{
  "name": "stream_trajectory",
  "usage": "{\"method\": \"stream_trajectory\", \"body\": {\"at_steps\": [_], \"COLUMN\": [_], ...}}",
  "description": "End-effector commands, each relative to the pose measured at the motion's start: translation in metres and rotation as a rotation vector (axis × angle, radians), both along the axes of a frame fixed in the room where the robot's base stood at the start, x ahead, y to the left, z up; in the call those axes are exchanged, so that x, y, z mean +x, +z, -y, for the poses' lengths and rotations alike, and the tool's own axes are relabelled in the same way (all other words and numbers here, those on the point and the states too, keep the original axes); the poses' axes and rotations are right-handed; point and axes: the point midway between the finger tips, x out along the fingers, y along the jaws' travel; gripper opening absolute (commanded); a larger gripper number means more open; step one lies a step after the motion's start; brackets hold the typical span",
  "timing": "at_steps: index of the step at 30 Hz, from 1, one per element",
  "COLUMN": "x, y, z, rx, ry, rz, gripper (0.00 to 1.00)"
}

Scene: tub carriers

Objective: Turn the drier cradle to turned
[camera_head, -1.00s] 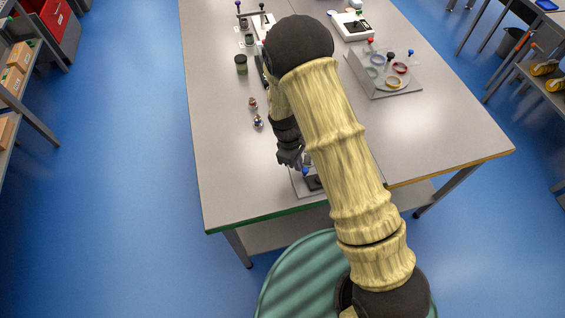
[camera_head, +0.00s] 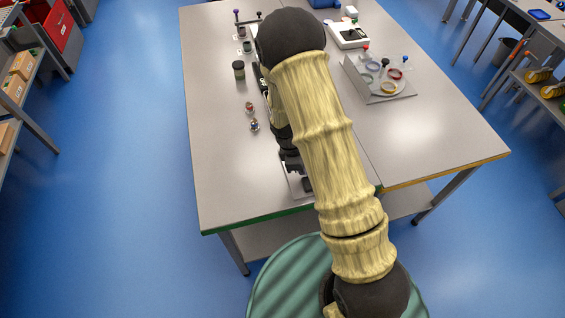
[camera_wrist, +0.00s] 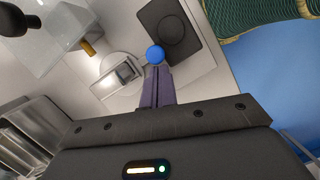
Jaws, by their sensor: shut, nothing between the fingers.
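In the wrist view a blue ball knob (camera_wrist: 155,55) shows right at the tips of my gripper (camera_wrist: 157,73), whose narrow fingers are together. I cannot tell whether they touch the knob. Beyond it lies a dark block with a round raised disc (camera_wrist: 172,30) on a pale plate (camera_wrist: 205,62). A small silver and white fitting (camera_wrist: 117,77) is left of the fingers. Which of these parts is the drier cradle, and its angle, I cannot tell. In the head view the plate (camera_head: 297,187) is near the table's green front edge, mostly hidden by my arm.
On the table (camera_head: 225,170) stand a dark jar (camera_head: 239,70), two small items (camera_head: 252,117), a tray with coloured rings (camera_head: 392,97) and a white device (camera_head: 349,34). The table's left front area is clear. Shelves (camera_head: 20,70) stand at the left.

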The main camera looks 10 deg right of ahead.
Motion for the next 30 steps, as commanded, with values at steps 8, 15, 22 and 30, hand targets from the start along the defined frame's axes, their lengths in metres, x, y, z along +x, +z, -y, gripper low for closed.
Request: {"method": "stream_trajectory", "body": {"at_steps": [8,15,22,30], "x": [0.0,0.0,0.002,0.009], "y": [0.0,0.0,-0.001,0.006], "z": [0.005,0.004,-0.005,-0.036], "rx": [0.0,0.0,0.001,0.002], "ry": [0.003,0.004,0.005,-0.003], "rz": [0.0,0.0,0.0,0.004], "gripper": [0.0,0.0,0.0,0.0]}}
